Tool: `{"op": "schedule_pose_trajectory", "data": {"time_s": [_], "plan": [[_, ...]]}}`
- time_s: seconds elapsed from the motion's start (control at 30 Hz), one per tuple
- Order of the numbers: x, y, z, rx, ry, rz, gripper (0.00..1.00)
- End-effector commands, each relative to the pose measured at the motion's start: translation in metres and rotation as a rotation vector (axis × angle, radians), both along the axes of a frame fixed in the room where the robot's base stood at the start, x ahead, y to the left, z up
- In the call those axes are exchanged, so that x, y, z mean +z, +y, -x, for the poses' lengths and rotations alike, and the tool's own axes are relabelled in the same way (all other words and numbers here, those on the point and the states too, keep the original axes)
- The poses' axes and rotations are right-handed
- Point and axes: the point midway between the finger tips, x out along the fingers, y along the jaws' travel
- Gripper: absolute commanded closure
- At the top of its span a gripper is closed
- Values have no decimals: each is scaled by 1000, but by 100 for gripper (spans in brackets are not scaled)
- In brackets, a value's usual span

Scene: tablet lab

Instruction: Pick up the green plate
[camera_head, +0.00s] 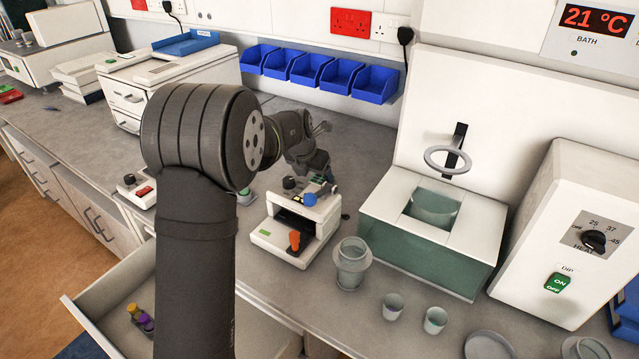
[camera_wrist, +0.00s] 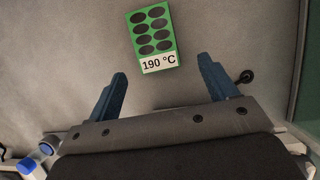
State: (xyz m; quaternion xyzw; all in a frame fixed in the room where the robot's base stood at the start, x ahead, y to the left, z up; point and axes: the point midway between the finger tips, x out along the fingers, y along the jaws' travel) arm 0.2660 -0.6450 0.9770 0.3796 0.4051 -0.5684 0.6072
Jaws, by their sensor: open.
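The green plate (camera_wrist: 154,38) lies flat on the grey bench in the wrist view. It has two columns of dark oval wells and a white "190 °C" label at its near end. My gripper (camera_wrist: 162,70) is open, with its blue fingers spread apart. The plate lies ahead of the fingertips and between their lines, with nothing held. In the head view my gripper (camera_head: 322,184) is above and behind the small white press-like device. I cannot make out the plate in the head view.
Blue bins (camera_head: 330,73) line the back wall. A drawer (camera_head: 95,310) stands open at front left.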

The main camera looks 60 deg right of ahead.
Motion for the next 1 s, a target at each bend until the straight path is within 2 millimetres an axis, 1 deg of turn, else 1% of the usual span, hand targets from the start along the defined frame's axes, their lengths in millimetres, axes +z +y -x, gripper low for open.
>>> {"op": "schedule_pose_trajectory", "data": {"time_s": [0.2,0.3,0.4,0.63,0.77,0.8,0.87,0.9,1.0], "plan": [[-26,-15,-5,0,1,-2,22],[-38,-20,-5,-1,3,-3,22],[-42,-22,-5,-1,3,-1,22],[-43,-22,-5,-1,3,0,22],[-43,-22,-5,-1,3,0,47],[-43,-22,-5,-1,2,0,55],[-43,-22,-5,-1,3,0,67],[-43,-22,-5,-1,2,0,70],[-43,-22,-5,-1,2,0,70]]}}
